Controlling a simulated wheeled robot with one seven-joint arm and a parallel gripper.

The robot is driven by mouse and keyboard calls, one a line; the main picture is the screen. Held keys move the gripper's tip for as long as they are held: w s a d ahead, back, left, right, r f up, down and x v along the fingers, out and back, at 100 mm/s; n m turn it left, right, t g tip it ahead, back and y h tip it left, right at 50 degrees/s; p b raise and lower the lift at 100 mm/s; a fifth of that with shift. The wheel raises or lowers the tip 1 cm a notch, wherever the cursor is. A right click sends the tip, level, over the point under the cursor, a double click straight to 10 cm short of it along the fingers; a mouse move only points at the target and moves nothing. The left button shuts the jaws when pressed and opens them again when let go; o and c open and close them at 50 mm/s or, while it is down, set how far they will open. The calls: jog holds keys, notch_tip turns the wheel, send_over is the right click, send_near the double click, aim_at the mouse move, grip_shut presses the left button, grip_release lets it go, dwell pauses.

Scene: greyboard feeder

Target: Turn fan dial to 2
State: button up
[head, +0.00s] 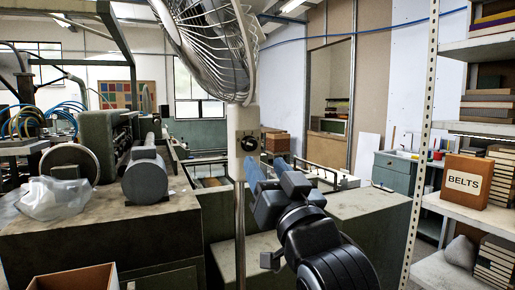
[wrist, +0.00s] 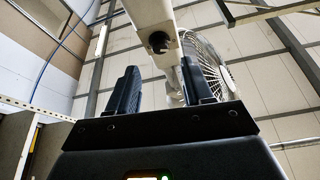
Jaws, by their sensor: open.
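The fan (head: 215,50) stands on a pale post in the middle of the head view, its wire cage tilted at the top. The fan dial (head: 249,143) is a small dark round knob on the post's control box. Its numbers and setting cannot be read. My gripper (head: 266,172) is open and empty, just below and right of the dial, its fingers pointing up towards it. In the wrist view the dial (wrist: 158,42) lies ahead of and between the two finger tips, apart from them. The fan cage (wrist: 207,66) shows behind the right finger.
A workbench with grey machines (head: 145,175) and a clear plastic bag (head: 58,197) is at the left. A cardboard box (head: 75,280) is at the lower left. Shelves with a BELTS box (head: 465,181) stand at the right. Grey-topped cabinets lie behind my arm.

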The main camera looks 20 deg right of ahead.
aim_at(252, 146)
jog(key=p+x, duration=0.1)
jog(key=x, duration=0.4)
jog(key=shift+w+r, duration=0.1)
jog(key=shift+r, duration=0.05)
jog(key=shift+w+r+p, duration=0.1)
jog(key=shift+w+p, duration=0.3)
jog(key=shift+w, duration=0.25)
jog(key=shift+c, duration=0.3)
grip_shut()
